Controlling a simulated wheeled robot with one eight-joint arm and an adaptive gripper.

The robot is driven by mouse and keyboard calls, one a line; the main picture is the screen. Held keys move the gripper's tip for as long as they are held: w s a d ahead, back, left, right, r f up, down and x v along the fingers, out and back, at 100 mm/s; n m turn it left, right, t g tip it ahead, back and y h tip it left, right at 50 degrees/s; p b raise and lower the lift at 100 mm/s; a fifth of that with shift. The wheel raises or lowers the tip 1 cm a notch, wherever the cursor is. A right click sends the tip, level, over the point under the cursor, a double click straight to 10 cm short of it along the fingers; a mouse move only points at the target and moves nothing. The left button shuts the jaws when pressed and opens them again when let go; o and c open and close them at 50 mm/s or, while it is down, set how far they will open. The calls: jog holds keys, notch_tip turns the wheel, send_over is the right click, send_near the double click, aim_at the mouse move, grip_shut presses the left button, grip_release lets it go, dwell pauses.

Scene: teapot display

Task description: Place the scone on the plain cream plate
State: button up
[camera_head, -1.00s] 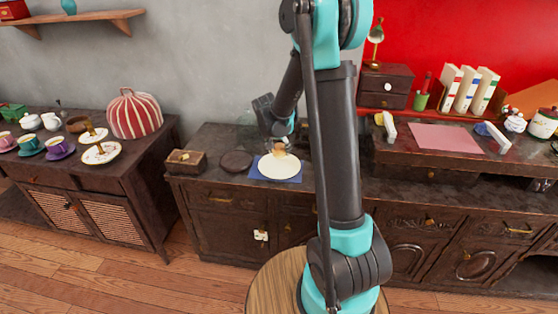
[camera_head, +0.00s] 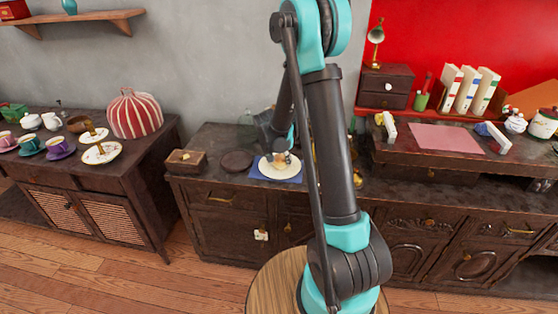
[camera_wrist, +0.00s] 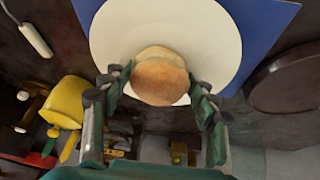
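The golden-brown scone (camera_wrist: 160,78) is between the fingertips of my gripper (camera_wrist: 160,76) in the wrist view, with a fingertip close against each side. The plain cream plate (camera_wrist: 112,30) lies behind it in that view. In the head view, my gripper (camera_head: 280,158) is low over the cream plate (camera_head: 268,174), and the scone is small and partly hidden there. The scone is over the plate, but I cannot tell whether it touches it. The plate lies on a blue cloth (camera_head: 256,175).
A dark round plate or mat (camera_head: 237,161) and a small wooden box (camera_head: 186,162) stand left of the cream plate. A pink sheet (camera_head: 446,139) lies on the right.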

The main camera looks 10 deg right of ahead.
jog(key=shift+o, duration=1.3)
jog(key=v, duration=1.2)
jog(key=s+d+f+n+y, duration=0.1)
jog(key=s+d+n, duration=0.1)
jog(key=s, duration=1.1)
jog(key=s+d+f+n+y, duration=0.1)
jog(key=s+d, duration=0.4)
jog(key=s, duration=0.8)
jog(key=f+n, duration=0.1)
jog(key=n, duration=0.1)
jog(key=shift+s+f+n+y, duration=0.2)
jog(key=shift+n+y, duration=0.1)
jog(key=shift+y, duration=0.1)
